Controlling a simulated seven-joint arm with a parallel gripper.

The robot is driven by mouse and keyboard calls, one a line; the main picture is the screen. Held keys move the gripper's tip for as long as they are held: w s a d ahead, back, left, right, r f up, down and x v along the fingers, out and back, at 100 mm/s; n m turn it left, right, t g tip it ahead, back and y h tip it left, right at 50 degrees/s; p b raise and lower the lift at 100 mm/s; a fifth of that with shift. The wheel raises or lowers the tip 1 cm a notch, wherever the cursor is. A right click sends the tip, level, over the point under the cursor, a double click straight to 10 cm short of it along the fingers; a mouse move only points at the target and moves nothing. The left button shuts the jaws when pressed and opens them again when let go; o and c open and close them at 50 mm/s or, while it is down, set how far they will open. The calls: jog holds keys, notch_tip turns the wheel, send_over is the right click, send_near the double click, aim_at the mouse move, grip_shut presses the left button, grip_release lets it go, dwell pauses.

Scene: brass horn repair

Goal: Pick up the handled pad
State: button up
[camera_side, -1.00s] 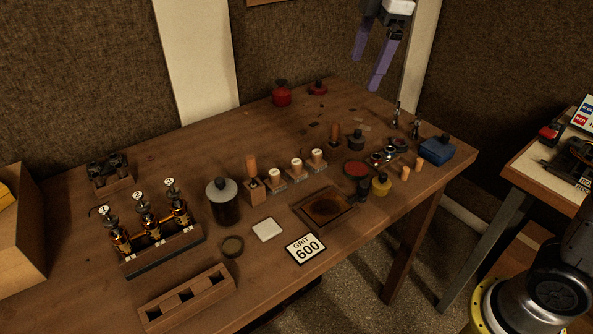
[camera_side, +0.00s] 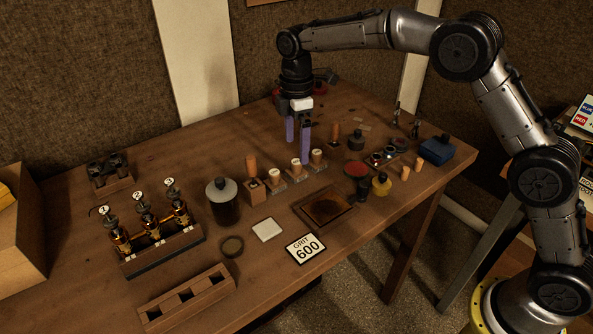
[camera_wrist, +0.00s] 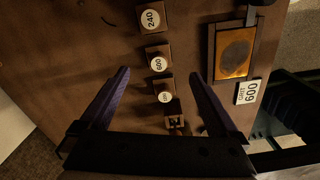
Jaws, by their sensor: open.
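Three pads with knob handles and white round tops stand in a row on the wooden bench. The wrist view shows one top marked 240 (camera_wrist: 152,19), one marked 600 (camera_wrist: 158,63), and a third (camera_wrist: 164,97) whose mark I cannot read surely. In the side view the middle pad (camera_side: 296,168) stands between the left pad (camera_side: 274,178) and the right pad (camera_side: 317,158). My gripper (camera_side: 298,152) points down over the row, its purple fingers apart and empty. In the wrist view the 600 top lies between the fingertips (camera_wrist: 160,73). Height above it is unclear.
A wooden-handled tool in a block (camera_side: 252,166) stands left of the row. In front are a framed brown plate (camera_side: 343,212), a GRIT 600 card (camera_side: 305,248) and a white square (camera_side: 267,229). A dark bottle (camera_side: 223,206) and small jars stand nearby.

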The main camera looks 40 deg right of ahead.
aim_at(296, 161)
notch_tip(296, 161, down, 7)
jog(key=shift+w+f, duration=0.1)
jog(key=shift+f, duration=0.05)
dwell(0.4)
jog(key=c, duration=1.5)
jog(key=shift+r, duration=0.7)
jog(key=s+d+r, duration=0.3)
jog(key=s+r, duration=0.8)
jog(key=s, duration=0.2)
jog(key=shift+s+r, duration=0.3)
jog(key=shift+s, duration=0.1)
